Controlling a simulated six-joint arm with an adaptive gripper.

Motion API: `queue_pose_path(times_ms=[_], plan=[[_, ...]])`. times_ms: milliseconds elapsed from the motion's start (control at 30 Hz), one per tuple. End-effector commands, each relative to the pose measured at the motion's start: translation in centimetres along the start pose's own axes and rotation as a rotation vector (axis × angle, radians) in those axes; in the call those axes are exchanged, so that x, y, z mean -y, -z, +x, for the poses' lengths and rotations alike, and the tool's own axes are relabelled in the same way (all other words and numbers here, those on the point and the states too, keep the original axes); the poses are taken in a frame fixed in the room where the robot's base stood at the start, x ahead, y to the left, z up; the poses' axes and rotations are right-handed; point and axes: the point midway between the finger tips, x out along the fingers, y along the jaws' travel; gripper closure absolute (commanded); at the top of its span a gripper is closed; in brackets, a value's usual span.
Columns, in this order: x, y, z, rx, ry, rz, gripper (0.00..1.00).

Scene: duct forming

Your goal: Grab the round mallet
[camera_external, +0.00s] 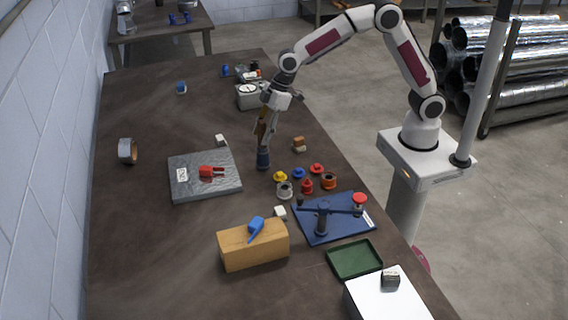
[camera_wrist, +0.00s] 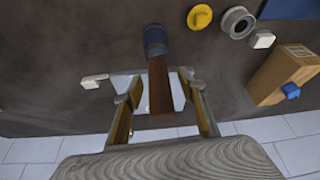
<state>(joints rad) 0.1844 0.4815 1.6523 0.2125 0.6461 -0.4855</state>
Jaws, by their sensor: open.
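What appears to be the round mallet stands near upright on the table, its dark blue end (camera_external: 263,159) at the bottom. In the wrist view its blue end (camera_wrist: 155,40) is at the top and its brown handle (camera_wrist: 159,84) reaches toward the camera. My gripper (camera_external: 266,130) points down over it. In the wrist view my gripper (camera_wrist: 162,82) is open, with a finger on each side of the handle and visible gaps. A large grey wood-grained surface (camera_wrist: 170,160) fills the bottom of the wrist view; I cannot tell what it belongs to.
Red, yellow and blue small parts (camera_external: 307,186) lie right of the mallet. A grey slab (camera_external: 190,190) with a red item is at left. A blue-based fixture (camera_external: 340,226), wooden block (camera_external: 240,253) and green tray (camera_external: 354,260) stand nearer. The table's left side is mostly clear.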

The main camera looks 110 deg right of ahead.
Motion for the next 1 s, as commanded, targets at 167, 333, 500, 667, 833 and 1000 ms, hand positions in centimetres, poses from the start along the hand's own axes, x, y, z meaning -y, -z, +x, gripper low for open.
queue_pose_path(times_ms=[167, 333, 500, 667, 833, 1000], plan=[[0.01, 0.05, 0.48, -0.001, 0.0, 0.0, 0.6], [0.0, 0.06, 0.46, -0.002, 0.0, 0.0, 0.6], [-0.01, 0.06, 0.45, -0.002, -0.001, 0.0, 0.6], [-0.01, 0.06, 0.44, -0.002, -0.001, 0.0, 0.78], [-0.01, 0.06, 0.44, -0.002, -0.001, 0.0, 1.0], [-0.04, 0.18, 0.34, -0.005, -0.002, 0.0, 1.0]])
